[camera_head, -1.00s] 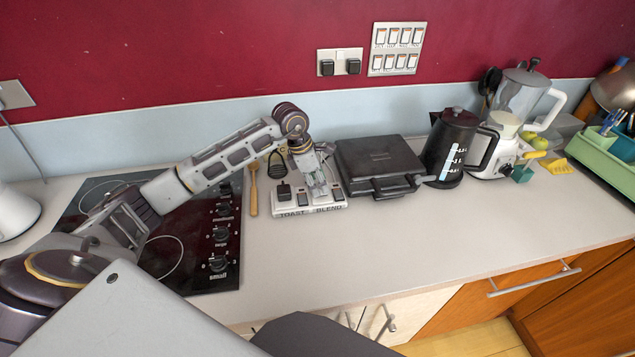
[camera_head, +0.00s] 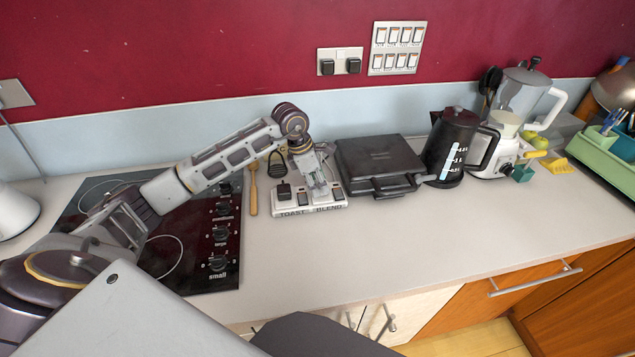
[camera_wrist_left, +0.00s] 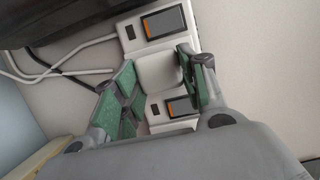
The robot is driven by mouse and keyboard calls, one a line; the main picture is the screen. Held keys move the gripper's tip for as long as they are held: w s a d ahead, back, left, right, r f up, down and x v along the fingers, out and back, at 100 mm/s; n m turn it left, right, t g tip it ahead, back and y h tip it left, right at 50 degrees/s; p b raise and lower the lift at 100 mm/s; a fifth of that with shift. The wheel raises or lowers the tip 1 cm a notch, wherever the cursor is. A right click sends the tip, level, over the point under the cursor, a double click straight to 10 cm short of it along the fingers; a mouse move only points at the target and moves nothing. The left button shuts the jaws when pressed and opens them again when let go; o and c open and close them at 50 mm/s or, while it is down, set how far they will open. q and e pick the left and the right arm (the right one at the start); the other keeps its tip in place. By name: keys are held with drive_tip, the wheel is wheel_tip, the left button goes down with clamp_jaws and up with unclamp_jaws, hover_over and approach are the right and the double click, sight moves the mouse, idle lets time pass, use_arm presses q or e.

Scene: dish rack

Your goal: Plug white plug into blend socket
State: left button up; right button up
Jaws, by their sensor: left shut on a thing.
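The white power strip (camera_head: 310,209) lies on the counter, with the words TOAST and BLEND along its front. A black plug (camera_head: 284,192) sits on its TOAST side. My left gripper (camera_head: 322,187) points down over the BLEND side. In the left wrist view, my left gripper (camera_wrist_left: 160,82) has its green-padded fingers shut on the white plug (camera_wrist_left: 157,72). The plug is over the strip between two orange-lit switches and hides the socket beneath. I cannot tell whether it is seated or just above. My right gripper is out of view.
A black sandwich press (camera_head: 378,162) stands just right of the strip, with a kettle (camera_head: 451,152) and a blender (camera_head: 518,115) beyond. A wooden spoon (camera_head: 253,190) and the hob (camera_head: 208,235) are to the left. The front counter is clear.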

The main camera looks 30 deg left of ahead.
use_arm(q)
drive_tip(key=shift+f, duration=0.15)
drive_tip(key=o, duration=1.2)
drive_tip(key=shift+v, duration=6)
